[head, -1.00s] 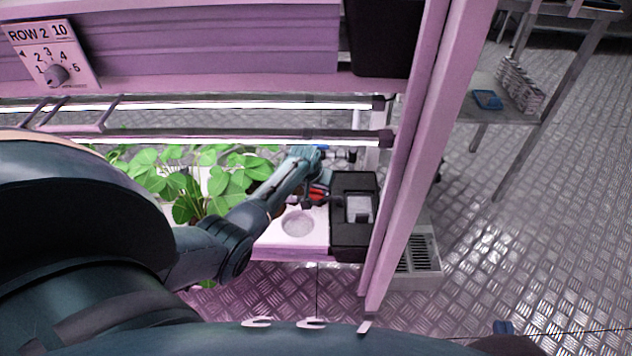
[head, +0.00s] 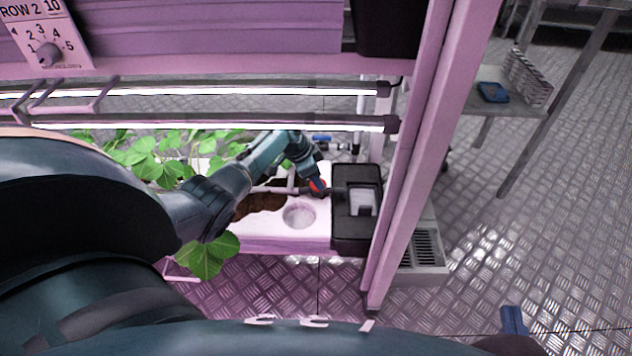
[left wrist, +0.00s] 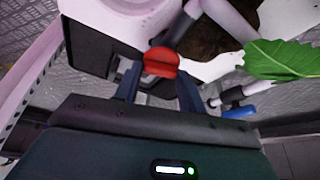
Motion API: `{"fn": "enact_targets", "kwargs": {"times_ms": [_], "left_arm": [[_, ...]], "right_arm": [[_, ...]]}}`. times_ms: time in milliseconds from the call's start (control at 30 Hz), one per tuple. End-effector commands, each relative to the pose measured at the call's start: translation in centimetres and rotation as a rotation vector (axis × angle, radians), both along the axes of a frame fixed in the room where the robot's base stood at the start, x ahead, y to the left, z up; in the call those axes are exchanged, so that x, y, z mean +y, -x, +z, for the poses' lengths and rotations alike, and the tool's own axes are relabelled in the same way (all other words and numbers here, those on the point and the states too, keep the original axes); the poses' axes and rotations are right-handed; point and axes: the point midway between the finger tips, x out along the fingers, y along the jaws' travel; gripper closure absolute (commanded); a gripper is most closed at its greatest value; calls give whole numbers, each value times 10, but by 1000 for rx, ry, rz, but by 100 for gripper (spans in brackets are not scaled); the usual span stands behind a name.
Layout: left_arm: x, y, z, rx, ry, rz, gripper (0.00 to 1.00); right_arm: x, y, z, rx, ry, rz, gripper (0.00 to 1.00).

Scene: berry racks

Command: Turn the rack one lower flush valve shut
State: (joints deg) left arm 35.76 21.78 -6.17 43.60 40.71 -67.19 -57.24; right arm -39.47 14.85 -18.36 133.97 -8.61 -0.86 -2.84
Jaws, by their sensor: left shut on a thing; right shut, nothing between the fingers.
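A red valve handle (head: 318,186) sits on a dark pipe at the lower shelf of the rack, left of a black box. In the left wrist view the red handle (left wrist: 161,62) lies between the fingertips. My left gripper (head: 313,188) reaches in over the white tray and is shut on the red handle. Its fingers mostly hide behind the arm in the head view. My right gripper (head: 513,320) shows only as a small blue tip at the lower right, shut and empty, away from the rack.
A black box (head: 350,233) stands at the right end of the white tray (head: 285,232). A blue-handled valve (head: 322,139) sits behind. Strawberry leaves (head: 208,256) surround my left arm. A pink post (head: 415,150) and lamp tubes frame the opening.

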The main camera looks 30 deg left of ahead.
Motion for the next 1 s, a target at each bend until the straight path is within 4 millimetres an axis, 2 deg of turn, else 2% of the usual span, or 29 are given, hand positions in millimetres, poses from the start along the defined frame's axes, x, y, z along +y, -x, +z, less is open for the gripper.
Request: {"fn": "enact_targets", "kwargs": {"times_ms": [33, 200, 433, 1000], "left_arm": [[2, -1, -5, 0, -3, -39, 83], [2, -1, -4, 0, -3, -162, 83], [2, -2, -3, 1, -4, -276, 83], [2, -2, 0, 2, -3, -339, 83]], "right_arm": [[2, 1, -6, -33, -1, 11, 100], [9, 4, -4, -122, -17, 44, 100], [10, 2, -2, -121, -58, 50, 100], [11, 1, 1, -120, -81, 54, 100]]}}
